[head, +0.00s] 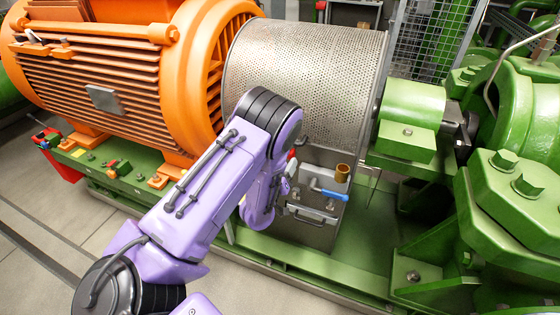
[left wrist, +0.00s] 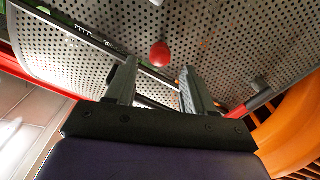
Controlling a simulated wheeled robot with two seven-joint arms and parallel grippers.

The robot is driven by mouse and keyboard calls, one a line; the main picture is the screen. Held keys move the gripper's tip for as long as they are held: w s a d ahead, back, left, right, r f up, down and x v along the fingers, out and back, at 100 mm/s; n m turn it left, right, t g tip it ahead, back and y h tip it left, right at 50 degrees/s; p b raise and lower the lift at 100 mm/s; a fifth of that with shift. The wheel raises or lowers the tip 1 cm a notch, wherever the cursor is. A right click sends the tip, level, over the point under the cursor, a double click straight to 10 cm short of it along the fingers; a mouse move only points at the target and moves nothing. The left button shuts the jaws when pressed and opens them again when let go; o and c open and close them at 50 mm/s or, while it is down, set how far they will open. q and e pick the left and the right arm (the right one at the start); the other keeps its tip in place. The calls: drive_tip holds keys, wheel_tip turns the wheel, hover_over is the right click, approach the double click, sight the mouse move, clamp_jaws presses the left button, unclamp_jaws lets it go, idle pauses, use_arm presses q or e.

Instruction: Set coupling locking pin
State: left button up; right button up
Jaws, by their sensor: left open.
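The perforated metal coupling guard (head: 305,75) stands between the orange motor and the green machine. A small red ball knob (left wrist: 160,54) shows in the left wrist view in front of the perforated metal. It looks like the pin's knob, but its shaft is not visible. In the head view a bit of red (head: 291,154) shows beside my arm, below the guard. My left gripper (left wrist: 157,85) is open and empty. The knob appears beyond its fingertips, between their lines, apart from both. In the head view my purple arm hides most of this gripper. My right gripper is not in view.
The orange motor (head: 130,70) lies left of the guard. Below the guard, a metal panel carries a blue handle (head: 328,193) and a brass cylinder (head: 342,172), close right of my left wrist. Green machinery (head: 515,210) fills the right. Grey floor (head: 60,205) is clear at lower left.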

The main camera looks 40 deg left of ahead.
use_arm(q)
drive_tip(key=shift+b+v, duration=0.3)
drive_tip(key=shift+v, duration=1.95)
